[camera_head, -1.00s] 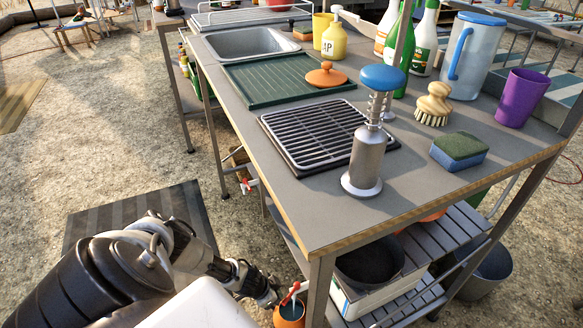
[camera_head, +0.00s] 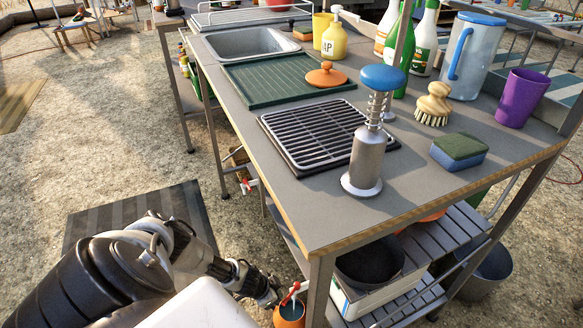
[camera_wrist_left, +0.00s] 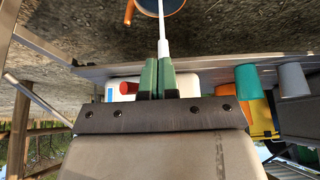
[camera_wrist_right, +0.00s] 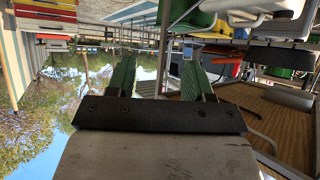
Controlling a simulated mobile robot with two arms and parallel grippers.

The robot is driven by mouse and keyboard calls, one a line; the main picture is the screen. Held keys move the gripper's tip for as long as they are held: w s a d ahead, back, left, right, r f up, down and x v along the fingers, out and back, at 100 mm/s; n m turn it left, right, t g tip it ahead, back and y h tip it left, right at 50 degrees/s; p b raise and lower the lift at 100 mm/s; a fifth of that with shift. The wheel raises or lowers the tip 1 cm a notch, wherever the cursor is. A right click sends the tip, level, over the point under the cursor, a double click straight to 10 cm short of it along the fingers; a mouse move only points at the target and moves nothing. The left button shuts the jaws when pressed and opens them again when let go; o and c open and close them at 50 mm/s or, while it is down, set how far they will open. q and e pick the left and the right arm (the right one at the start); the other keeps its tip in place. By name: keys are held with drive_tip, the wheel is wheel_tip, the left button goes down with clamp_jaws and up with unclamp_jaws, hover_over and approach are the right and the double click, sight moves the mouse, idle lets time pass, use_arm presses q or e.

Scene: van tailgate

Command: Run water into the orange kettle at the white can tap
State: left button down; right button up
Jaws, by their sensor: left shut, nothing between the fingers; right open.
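The orange kettle (camera_head: 289,318) is at the bottom of the head view, below the table's near left corner, with its top open. The red and white tap (camera_head: 291,292) is just above it. In the inverted left wrist view, a thin white stream (camera_wrist_left: 163,30) runs from beside my fingertips into the kettle (camera_wrist_left: 176,5), whose inside looks bluish. The white can (camera_wrist_left: 184,84) with a red part (camera_wrist_left: 128,88) is behind my fingers. My left gripper (camera_wrist_left: 157,72) is shut and empty, close to the tap; contact is unclear. My right gripper (camera_wrist_right: 158,75) is open and empty.
The tabletop holds a grill (camera_head: 316,134), a steel cylinder with a blue knob (camera_head: 367,160), a sponge (camera_head: 459,151) and a purple cup (camera_head: 522,98). An orange lid (camera_head: 326,76) lies on the green tray (camera_head: 262,86). A second red tap (camera_head: 249,184) shows farther back beneath the table.

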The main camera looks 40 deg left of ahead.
sight(292, 293)
use_arm(q)
drive_tip(key=shift+w+d, duration=0.55)
drive_tip(key=shift+d, duration=0.2)
drive_tip(key=shift+w+d, duration=0.55)
drive_tip(key=shift+d, duration=0.2)
drive_tip(key=shift+w+d+r+p, duration=0.2)
drive_tip(key=shift+d+r+p, duration=0.1)
drive_tip(key=shift+r+p, duration=0.25)
drive_tip(key=shift+w+d+r+p, duration=0.2)
drive_tip(key=shift+d+r+p, duration=0.1)
drive_tip(key=shift+r+p, duration=0.2)
drive_tip(key=shift+s+a+r+p, duration=0.1)
drive_tip(key=shift+s+r+p, duration=0.1)
drive_tip(key=shift+r+p, duration=1.45)
drive_tip(key=shift+r, duration=0.05)
drive_tip(key=shift+s+r+p, duration=0.1)
drive_tip(key=shift+r+p, duration=0.25)
drive_tip(key=shift+f, duration=0.1)
use_arm(e)
drive_tip(key=s+d+f+g+h, duration=0.2)
drive_tip(key=s+f+g, duration=0.3)
drive_tip(key=s+g, duration=0.3)
drive_tip(key=shift+s+d, duration=0.55)
drive_tip(key=shift+d, duration=0.2)
drive_tip(key=shift+f, duration=0.1)
